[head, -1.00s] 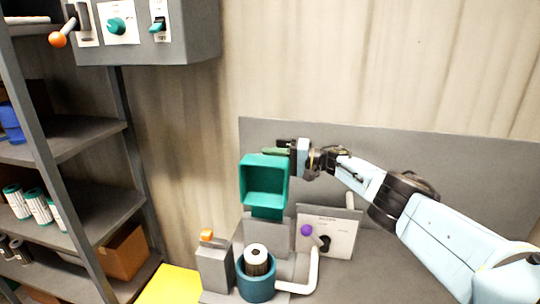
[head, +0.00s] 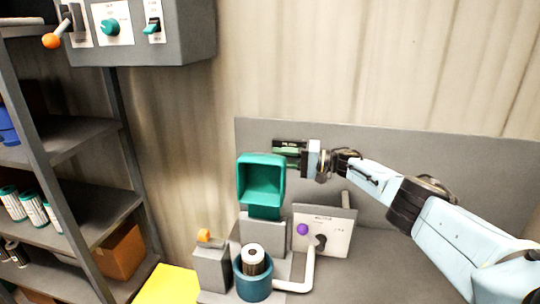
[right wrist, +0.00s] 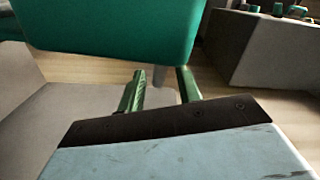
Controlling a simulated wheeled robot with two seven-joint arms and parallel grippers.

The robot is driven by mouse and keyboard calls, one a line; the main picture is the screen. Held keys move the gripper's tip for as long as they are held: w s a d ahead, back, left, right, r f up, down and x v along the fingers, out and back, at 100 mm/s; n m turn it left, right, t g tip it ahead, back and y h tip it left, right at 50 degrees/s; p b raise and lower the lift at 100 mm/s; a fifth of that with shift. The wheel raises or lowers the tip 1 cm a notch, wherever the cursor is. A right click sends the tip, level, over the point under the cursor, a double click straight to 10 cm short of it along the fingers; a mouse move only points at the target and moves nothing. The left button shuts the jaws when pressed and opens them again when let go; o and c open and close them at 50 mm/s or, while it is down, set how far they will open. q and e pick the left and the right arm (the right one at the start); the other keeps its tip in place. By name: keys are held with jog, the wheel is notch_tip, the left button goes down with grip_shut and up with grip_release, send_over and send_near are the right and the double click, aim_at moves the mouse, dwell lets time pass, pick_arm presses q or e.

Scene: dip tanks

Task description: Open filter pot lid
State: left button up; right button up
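The filter pot (head: 254,287) is a round teal cup low in the head view, with a white-topped, dark-ribbed cartridge (head: 254,259) standing in it. Its teal box-shaped lid (head: 262,180) stands raised on edge above and behind the pot, hollow side toward me. My right gripper (head: 283,148) is at the lid's upper right corner. In the right wrist view the lid (right wrist: 110,28) fills the upper left, and the green fingers of my right gripper (right wrist: 160,90) are apart with nothing held between them. Whether a finger touches the lid I cannot tell. My left gripper is not in view.
A grey block with an orange knob (head: 204,236) stands left of the pot. A white panel with a purple ball-ended lever (head: 302,229) and a white pipe (head: 308,272) are at its right. A shelf rack (head: 75,230) stands left. A control box (head: 140,40) hangs above.

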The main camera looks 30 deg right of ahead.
jog(key=b+v, duration=0.1)
jog(key=v, duration=0.8)
